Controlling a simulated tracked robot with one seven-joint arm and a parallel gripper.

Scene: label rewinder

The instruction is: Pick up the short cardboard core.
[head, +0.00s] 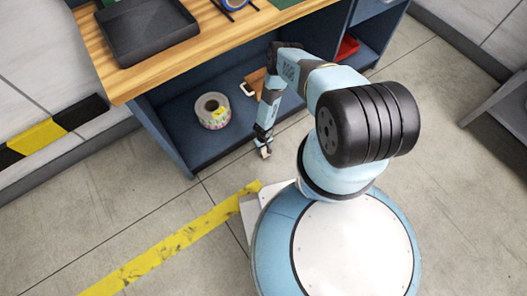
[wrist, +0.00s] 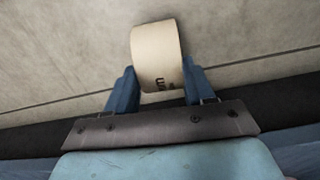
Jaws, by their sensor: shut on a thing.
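My gripper (wrist: 157,92) is shut on the short cardboard core (wrist: 156,50) in the wrist view. The core is a tan tube piece with dark printed letters near its lower end, and it sits between the two blue fingers, sticking out past their tips. In the head view the core (head: 265,152) is a small pale piece at the end of my gripper (head: 263,146), in front of the cabinet's lower front edge. Grey floor lies behind the core in the wrist view.
A label roll (head: 212,111) stands on the lower shelf (head: 190,140) of the dark blue cabinet. A black tray (head: 148,30) lies on the wooden top (head: 105,70). A red bin (head: 347,47) is in the right compartment. Floor left of my base is open, with yellow tape (head: 170,242).

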